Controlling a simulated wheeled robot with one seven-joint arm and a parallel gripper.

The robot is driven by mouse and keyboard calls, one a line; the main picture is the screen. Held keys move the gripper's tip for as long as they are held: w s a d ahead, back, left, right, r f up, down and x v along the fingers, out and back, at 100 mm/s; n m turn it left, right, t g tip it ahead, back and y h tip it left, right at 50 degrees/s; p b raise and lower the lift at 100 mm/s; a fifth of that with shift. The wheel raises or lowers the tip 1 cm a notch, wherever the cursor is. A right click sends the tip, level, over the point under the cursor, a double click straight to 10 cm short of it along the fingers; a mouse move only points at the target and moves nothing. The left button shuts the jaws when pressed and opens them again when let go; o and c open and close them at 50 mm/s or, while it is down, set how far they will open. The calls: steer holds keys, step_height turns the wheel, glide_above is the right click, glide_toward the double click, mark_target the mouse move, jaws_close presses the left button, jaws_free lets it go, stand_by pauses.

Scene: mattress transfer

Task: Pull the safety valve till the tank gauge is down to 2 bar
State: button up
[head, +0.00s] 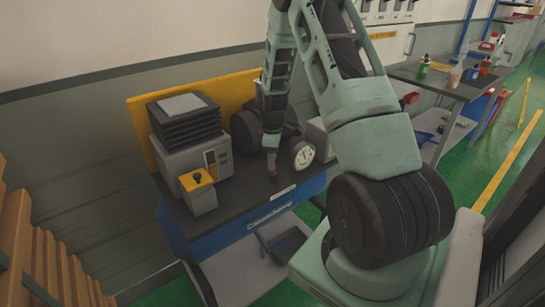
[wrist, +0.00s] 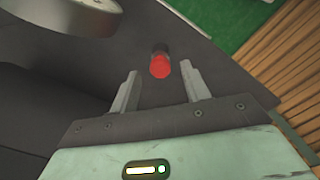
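The round white gauge (head: 303,154) sits on the bench beside my gripper in the head view. Its dial faces the camera, but the needle is too small to read. A dark rounded body, likely the tank (head: 243,132), is partly hidden behind my arm. In the wrist view a red knob (wrist: 160,66), likely the safety valve, stands just beyond and between my fingertips. My gripper (wrist: 159,70) is open, with a gap to the knob on each side. In the head view my gripper (head: 273,176) points down; the knob is hidden there. A round metal rim (wrist: 72,14), likely the gauge, shows at top left.
The bench (head: 246,212) has a dark top and blue front. A grey machine (head: 190,140) with black bellows and a yellow box with a knob (head: 199,187) stand left of my gripper. A yellow panel (head: 139,120) rises behind. A second table (head: 450,83) with bottles is at right.

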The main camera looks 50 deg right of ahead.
steer(key=shift+r, duration=0.1)
step_height(320, 180, up, 17)
steer(key=b, duration=0.2)
steer(key=shift+r+b, duration=0.15)
steer(key=shift+b, duration=0.25)
steer(key=shift+a, duration=0.15)
steer(key=s+a+n, duration=0.1)
steer(key=s+a, duration=0.1)
steer(key=a, duration=2.6)
steer(key=s+a+f, duration=0.1)
steer(key=s+a, duration=0.7)
steer(key=s, duration=0.2)
steer(key=s+a+f, duration=0.1)
steer(key=s+a, duration=0.7)
steer(key=s, duration=0.3)
steer(key=shift+n+y, duration=0.3)
